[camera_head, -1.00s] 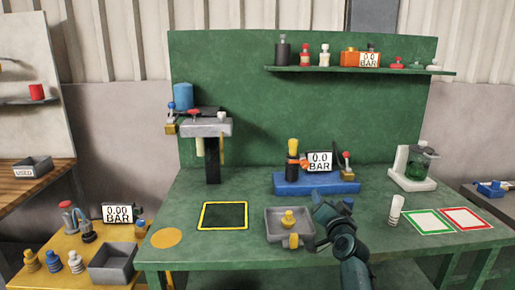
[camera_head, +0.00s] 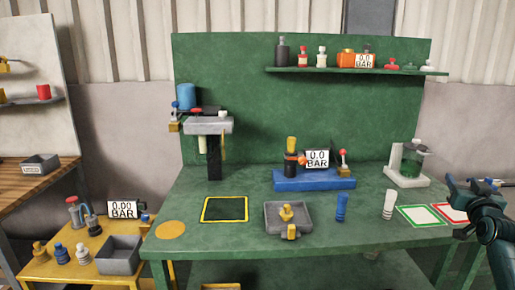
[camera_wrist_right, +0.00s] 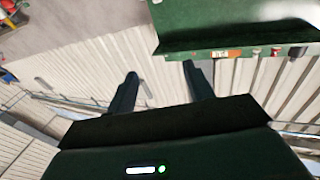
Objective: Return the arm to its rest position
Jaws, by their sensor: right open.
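My right gripper (camera_head: 464,184) is at the right end of the green workbench (camera_head: 330,247), beside the red-bordered square (camera_head: 452,213), whose right part my arm hides. In the right wrist view its two fingers (camera_wrist_right: 160,72) are spread apart with nothing between them. They point toward the pale corrugated wall. My left gripper is in neither view.
On the bench are a grey tray (camera_head: 269,226) with a yellow fitting (camera_head: 287,212), a blue cylinder (camera_head: 341,207), a white cylinder (camera_head: 389,204), a blue base (camera_head: 300,180) with a gauge, and a white stand (camera_head: 406,180). The bench's front middle is clear of my arm.

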